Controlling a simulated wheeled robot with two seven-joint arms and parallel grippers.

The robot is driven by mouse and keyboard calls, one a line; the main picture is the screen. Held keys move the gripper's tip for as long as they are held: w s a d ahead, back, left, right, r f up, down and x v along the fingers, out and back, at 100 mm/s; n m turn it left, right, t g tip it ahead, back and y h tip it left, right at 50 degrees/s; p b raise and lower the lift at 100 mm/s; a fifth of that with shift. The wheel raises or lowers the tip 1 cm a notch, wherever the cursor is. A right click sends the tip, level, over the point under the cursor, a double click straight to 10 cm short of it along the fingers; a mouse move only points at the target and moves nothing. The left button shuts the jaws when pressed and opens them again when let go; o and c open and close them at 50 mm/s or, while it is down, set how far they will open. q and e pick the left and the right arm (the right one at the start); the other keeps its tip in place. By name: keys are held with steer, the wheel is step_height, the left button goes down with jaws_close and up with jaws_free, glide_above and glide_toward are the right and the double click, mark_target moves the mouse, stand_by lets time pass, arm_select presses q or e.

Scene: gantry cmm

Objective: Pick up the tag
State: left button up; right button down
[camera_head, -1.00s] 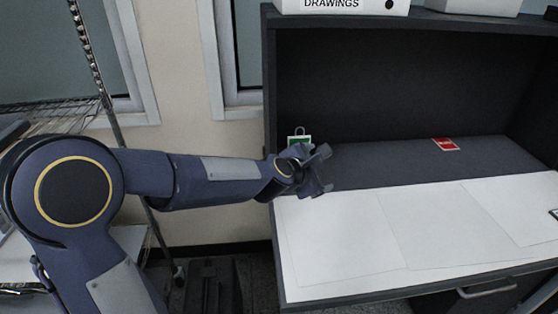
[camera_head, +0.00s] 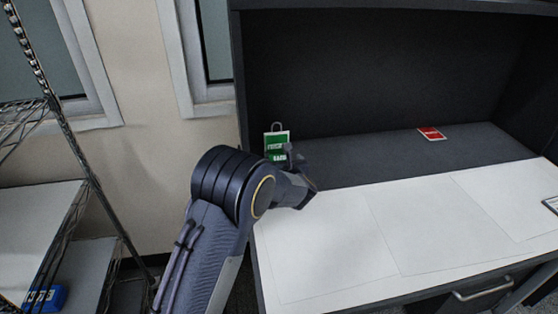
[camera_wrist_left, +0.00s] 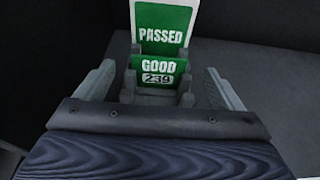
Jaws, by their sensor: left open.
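A green and white tag (camera_head: 277,145) with a loop on top stands upright at the back left of the desk's dark ledge. In the left wrist view the tag (camera_wrist_left: 160,25) reads PASSED, and a green panel below it reads GOOD 239. Grey upright pieces flank its lower part, perhaps a stand. My left gripper (camera_head: 294,157) is open just in front of the tag and hides part of it in the head view. In the wrist view its fingers (camera_wrist_left: 161,84) are spread to either side of the lower panel, with gaps. My right gripper is not in view.
A red tag or card (camera_head: 432,133) lies farther right on the dark ledge. White sheets (camera_head: 400,225) cover the front of the desk. The desk's dark side wall (camera_head: 240,100) rises beside the green tag. A wire rack (camera_head: 75,150) stands at the left.

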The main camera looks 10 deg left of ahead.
arm_select(q)
steer(key=x, duration=0.2)
steer(key=shift+w+a, duration=0.1)
steer(key=shift+w, duration=0.15)
steer(key=c, duration=1.1)
